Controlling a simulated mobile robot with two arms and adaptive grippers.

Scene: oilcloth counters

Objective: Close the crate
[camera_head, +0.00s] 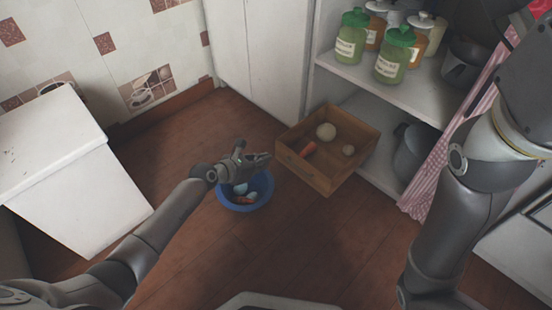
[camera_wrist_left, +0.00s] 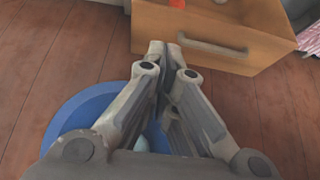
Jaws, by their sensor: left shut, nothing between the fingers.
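The wooden crate (camera_head: 308,173) is a drawer-like box pulled out in front of the shelf unit, open at the top. It holds a red-orange item (camera_head: 307,149) and two pale round items, a larger one (camera_head: 326,132) and a smaller one (camera_head: 348,150).
The blue bowl (camera_head: 262,201) with several items stands on the floor under my left gripper. A shelf unit (camera_head: 355,82) with green-lidded jars (camera_head: 393,57) is behind the crate, and a grey pot (camera_head: 414,149) is on its lower level. A white box-shaped unit (camera_head: 85,195) stands left.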

